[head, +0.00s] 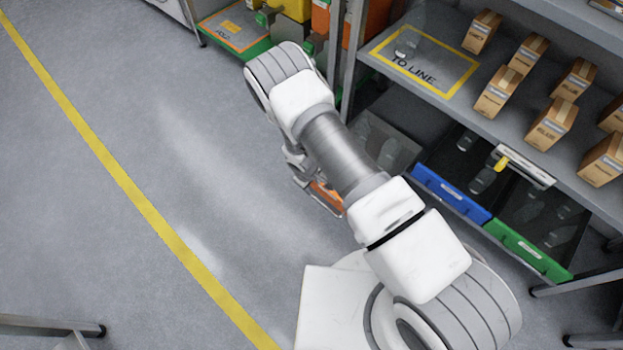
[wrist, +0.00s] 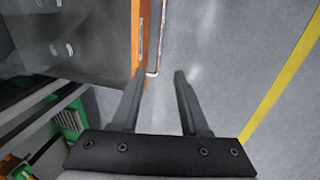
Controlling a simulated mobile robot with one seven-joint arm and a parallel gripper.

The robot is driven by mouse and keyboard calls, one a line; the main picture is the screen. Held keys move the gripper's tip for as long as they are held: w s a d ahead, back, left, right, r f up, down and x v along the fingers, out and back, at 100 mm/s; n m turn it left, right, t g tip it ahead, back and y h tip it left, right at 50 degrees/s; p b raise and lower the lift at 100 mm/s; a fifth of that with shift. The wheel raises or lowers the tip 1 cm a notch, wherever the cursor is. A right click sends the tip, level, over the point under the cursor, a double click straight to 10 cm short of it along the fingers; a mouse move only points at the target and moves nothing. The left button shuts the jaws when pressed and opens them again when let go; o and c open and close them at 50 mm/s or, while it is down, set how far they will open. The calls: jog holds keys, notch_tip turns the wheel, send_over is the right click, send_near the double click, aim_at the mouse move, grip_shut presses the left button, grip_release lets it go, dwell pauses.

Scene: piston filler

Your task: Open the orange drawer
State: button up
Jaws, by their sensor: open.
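The orange drawer (head: 328,196) shows only in part in the head view, behind my arm. Its front stands out into the aisle, well forward of the blue and green drawer fronts, so it is pulled out. In the wrist view its orange front (wrist: 137,32) runs up from the left finger, with dark see-through contents space to its left. A thin pale handle (wrist: 156,52) runs along the front. My gripper (wrist: 157,80) is open, and the handle's near end lies in line with the gap between its fingertips. I cannot tell whether they touch. My arm hides the gripper's tips in the head view.
A blue drawer (head: 450,193) and a green drawer (head: 527,250) sit shut-looking beside it under a shelf (head: 480,110) with several cardboard boxes. A shelf post (head: 347,70) stands close behind my wrist. Clear floor (head: 190,150) with a yellow line (head: 130,185) lies left.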

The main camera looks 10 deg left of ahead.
jog(key=shift+s+a+r, duration=0.1)
jog(key=shift+s+r, duration=0.1)
jog(key=shift+r, duration=0.85)
